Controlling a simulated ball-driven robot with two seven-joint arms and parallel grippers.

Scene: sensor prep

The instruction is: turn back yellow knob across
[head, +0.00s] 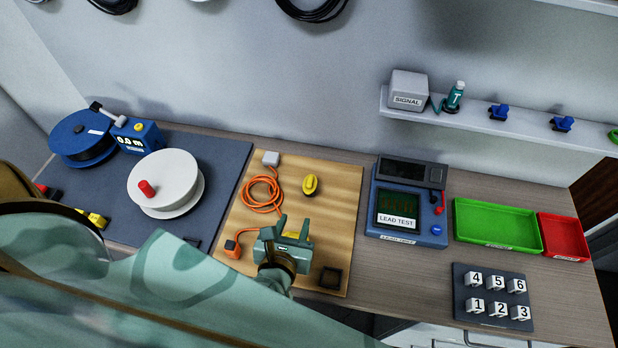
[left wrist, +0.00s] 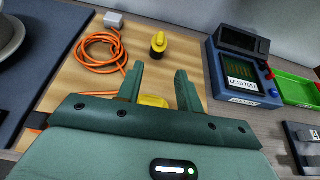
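The back yellow knob (head: 311,184) stands on the wooden board (head: 336,190), right of the orange cable. Its grip ridge looks roughly lengthwise, front to back. In the left wrist view the back knob (left wrist: 159,43) is ahead of the fingertips, with nothing touching it. A front yellow knob (left wrist: 153,101) shows between the fingers, mostly hidden by my gripper. My left gripper (head: 293,224) is open, over the front part of the board. Its open fingers (left wrist: 160,72) also show in the left wrist view, empty as far as I can see. My right gripper is not in view.
The coiled orange cable (head: 262,193) lies on the board's left, with a grey plug (head: 271,158) behind. The lead tester (head: 402,212) stands right of the board. A white reel (head: 165,180) is left on a dark mat (head: 222,160). Green (head: 497,222) and red trays are at right.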

